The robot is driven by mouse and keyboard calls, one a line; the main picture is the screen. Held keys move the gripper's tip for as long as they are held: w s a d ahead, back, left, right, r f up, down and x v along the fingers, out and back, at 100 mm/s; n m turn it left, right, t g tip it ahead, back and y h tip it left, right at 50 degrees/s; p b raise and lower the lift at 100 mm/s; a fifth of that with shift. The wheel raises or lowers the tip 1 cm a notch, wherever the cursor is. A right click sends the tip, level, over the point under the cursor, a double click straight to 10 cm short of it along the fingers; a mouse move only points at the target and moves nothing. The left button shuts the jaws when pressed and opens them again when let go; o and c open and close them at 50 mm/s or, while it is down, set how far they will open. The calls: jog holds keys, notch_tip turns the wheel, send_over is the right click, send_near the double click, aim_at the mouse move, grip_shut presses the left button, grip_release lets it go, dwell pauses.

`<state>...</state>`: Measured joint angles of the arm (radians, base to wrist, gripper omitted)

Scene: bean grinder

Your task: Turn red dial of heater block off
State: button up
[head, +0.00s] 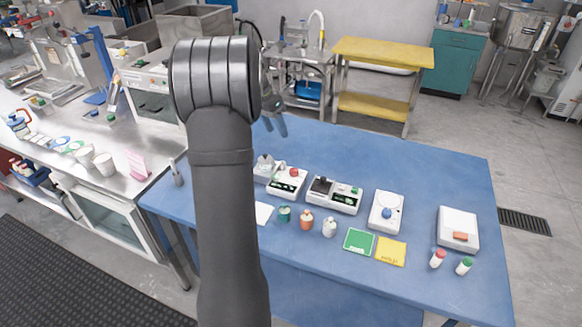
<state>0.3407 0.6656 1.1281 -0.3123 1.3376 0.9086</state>
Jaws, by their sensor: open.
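A white device (279,188) with a red dial (294,172) on top stands on the blue table, just right of my arm. Beside it on the right is a longer white device (342,206) with a black block (321,185) and a small green knob (355,190). I cannot tell for sure which of them is the heater block. The dial's marks are too small to read. My gripper (275,124) is open above the table's far left edge, beyond the devices and apart from them. It is partly hidden behind my arm.
A white unit with a blue knob (387,213) and a white box with an orange button (460,237) stand farther right. The far part of the blue table (400,155) is clear.

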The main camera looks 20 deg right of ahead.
aim_at(293, 170)
jog(key=d+f+m, duration=0.1)
jog(key=f+m, duration=0.1)
jog(key=f, duration=0.3)
jog(key=d+f+m+h, duration=0.1)
jog(key=d+f+m, duration=0.1)
jog(key=f, duration=0.4)
jog(key=s+d+f+m, duration=0.1)
jog(key=f+m, duration=0.1)
jog(key=f, duration=0.3)
jog(key=shift+d+f+m, duration=0.2)
jog(key=shift+d+m, duration=0.2)
jog(key=c, duration=1)
